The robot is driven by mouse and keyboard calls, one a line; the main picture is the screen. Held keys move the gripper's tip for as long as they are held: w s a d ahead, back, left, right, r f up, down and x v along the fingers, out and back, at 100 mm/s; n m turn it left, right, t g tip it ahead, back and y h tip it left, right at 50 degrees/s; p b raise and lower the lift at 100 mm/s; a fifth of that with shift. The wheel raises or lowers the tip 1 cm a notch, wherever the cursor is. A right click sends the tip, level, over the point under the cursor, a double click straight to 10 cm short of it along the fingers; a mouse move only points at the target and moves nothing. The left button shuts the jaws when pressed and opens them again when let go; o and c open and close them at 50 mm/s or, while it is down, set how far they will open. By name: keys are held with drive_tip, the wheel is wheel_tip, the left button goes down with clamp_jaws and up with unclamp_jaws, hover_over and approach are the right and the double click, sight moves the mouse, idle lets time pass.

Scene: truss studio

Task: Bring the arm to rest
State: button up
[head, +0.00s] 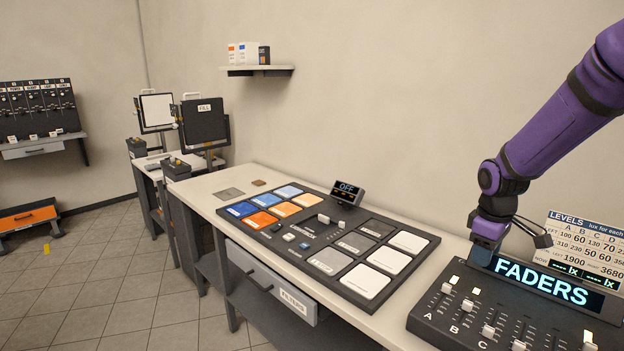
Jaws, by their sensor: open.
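My purple arm reaches in from the upper right in the head view. My gripper (484,262) is at its lower end, pointing down, above the back left corner of the black fader console (468,318). The gripper is small and dark in the picture and its fingertips are partly hidden. I see nothing held in it. I cannot tell whether it touches the "FADERS" display (546,285) just beside it.
A black panel (392,231) with blue, orange, grey and white pads lies on the bench (205,198). A small "OFF" display (347,191) stands behind it. A "LEVELS" board (590,250) stands behind the console. A drawer (270,287) is under the bench. The tiled floor at left has free room.

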drive_tip(key=s+a+r+m+t, duration=0.2)
drive_tip(key=s+a+r+m, duration=0.3)
drive_tip(key=s+r, duration=0.8)
drive_tip(key=s+a+r+m+t, duration=0.1)
drive_tip(key=s+a+r, duration=0.1)
drive_tip(key=s, duration=0.4)
drive_tip(key=s+a+r+m+t, duration=0.1)
drive_tip(key=s+a+r, duration=0.1)
drive_tip(key=s, duration=0.5)
drive_tip(key=shift+s+r+m+t+y, duration=0.15)
drive_tip(key=shift+r+m+t+y, duration=0.2)
drive_tip(key=shift+r, duration=0.55)
